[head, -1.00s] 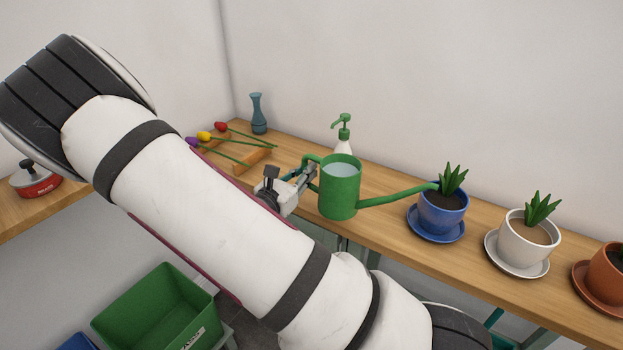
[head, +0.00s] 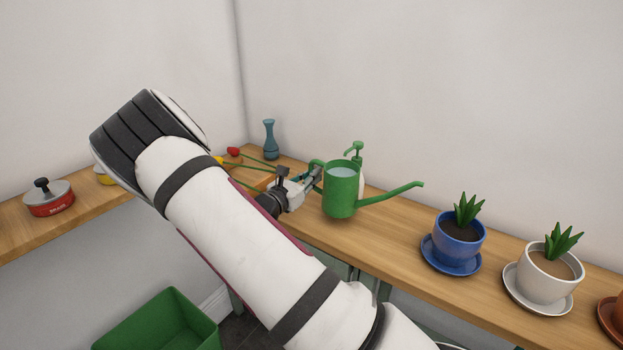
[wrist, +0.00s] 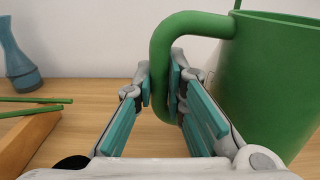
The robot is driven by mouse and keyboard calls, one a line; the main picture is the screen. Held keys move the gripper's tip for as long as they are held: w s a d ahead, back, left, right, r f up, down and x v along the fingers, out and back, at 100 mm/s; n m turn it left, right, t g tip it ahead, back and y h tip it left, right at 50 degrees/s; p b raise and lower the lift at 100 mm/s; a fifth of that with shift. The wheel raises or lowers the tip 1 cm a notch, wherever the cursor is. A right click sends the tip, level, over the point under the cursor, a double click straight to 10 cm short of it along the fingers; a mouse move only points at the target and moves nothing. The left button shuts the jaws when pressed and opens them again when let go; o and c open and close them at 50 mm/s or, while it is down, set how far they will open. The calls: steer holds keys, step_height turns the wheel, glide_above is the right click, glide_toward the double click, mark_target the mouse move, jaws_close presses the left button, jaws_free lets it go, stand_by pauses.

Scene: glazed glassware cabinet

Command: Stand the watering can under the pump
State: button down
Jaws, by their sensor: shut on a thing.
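The green watering can (head: 340,196) is upright with pale liquid showing inside, its spout pointing right. My gripper (head: 315,178) is shut on its handle from the left. In the wrist view, the gripper (wrist: 160,92) has the can's handle (wrist: 167,58) between its fingers, with the can body (wrist: 268,75) to the right. The can appears held above the bench; the exact gap is hard to tell. The pump bottle (head: 356,155) with a green pump head stands just behind the can, its lower part mostly hidden by the can.
The wooden bench (head: 400,240) carries a blue pot (head: 458,247) and a white pot (head: 545,275) at right. A green crate (head: 160,325) stands below.

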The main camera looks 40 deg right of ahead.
steer(key=shift+w+d, duration=0.2)
steer(key=shift+w, duration=0.05)
steer(key=shift+f, duration=1.65)
steer(key=shift+f, duration=0.1)
steer(key=c, duration=1.6)
jaws_free()
steer(key=shift+a+f, duration=0.1)
steer(key=shift+c, duration=0.2)
